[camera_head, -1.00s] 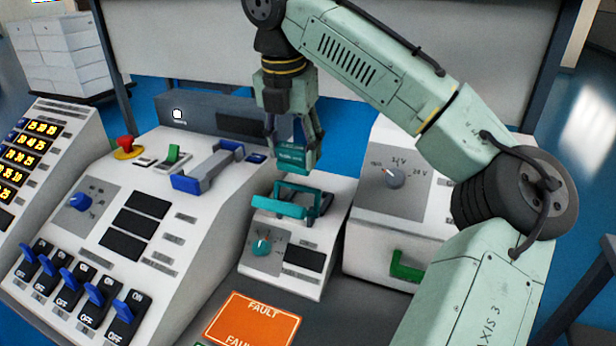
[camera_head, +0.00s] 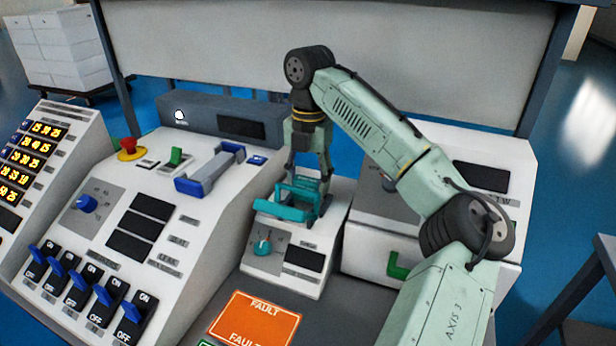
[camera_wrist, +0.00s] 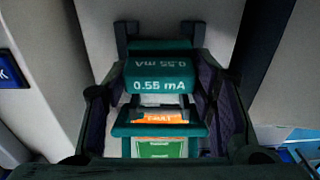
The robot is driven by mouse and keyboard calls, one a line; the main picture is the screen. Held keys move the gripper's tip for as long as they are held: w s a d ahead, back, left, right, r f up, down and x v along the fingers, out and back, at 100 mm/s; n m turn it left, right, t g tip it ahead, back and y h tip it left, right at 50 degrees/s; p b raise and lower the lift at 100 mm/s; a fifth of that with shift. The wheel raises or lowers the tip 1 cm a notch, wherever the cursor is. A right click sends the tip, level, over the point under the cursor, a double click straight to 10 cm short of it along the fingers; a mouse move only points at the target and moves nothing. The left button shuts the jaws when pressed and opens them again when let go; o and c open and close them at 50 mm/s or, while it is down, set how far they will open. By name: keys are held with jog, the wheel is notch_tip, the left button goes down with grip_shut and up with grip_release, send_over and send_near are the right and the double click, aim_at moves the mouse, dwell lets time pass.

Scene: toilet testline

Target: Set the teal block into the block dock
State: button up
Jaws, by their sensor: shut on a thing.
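The teal block (camera_wrist: 160,72), marked 0.55 mA, sits between the two fingers of my gripper (camera_wrist: 160,105) in the wrist view. My gripper also shows in the head view (camera_head: 309,172), pointing down and shut on the block (camera_head: 307,182). The teal-framed dock (camera_head: 283,212) stands on a small white unit with a teal knob. The block is low at the back of the dock frame. The dock's teal bar (camera_wrist: 158,129) shows just below the block in the wrist view. Whether the block is seated is hidden.
A blue-and-grey handle (camera_head: 210,170) and a red stop button (camera_head: 129,148) are on the panel to the left. A white unit with a green handle (camera_head: 397,266) stands close on the right. An orange FAULT sign (camera_head: 255,317) lies in front.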

aim_at(308, 178)
jog(key=shift+r+g+p, duration=0.3)
jog(key=shift+g+p, duration=0.05)
jog(key=shift+g, duration=0.05)
jog(key=shift+w+f, duration=0.1)
jog(key=shift+f, duration=0.2)
jog(key=shift+f+y, duration=0.3)
jog(key=shift+f, duration=0.45)
jog(key=shift+f, duration=0.1)
jog(key=o, duration=1.3)
jog(key=r, duration=0.5)
jog(key=w+r, duration=0.1)
jog(key=r, duration=0.1)
jog(key=shift+d+r, duration=0.25)
jog(key=shift+r, duration=0.05)
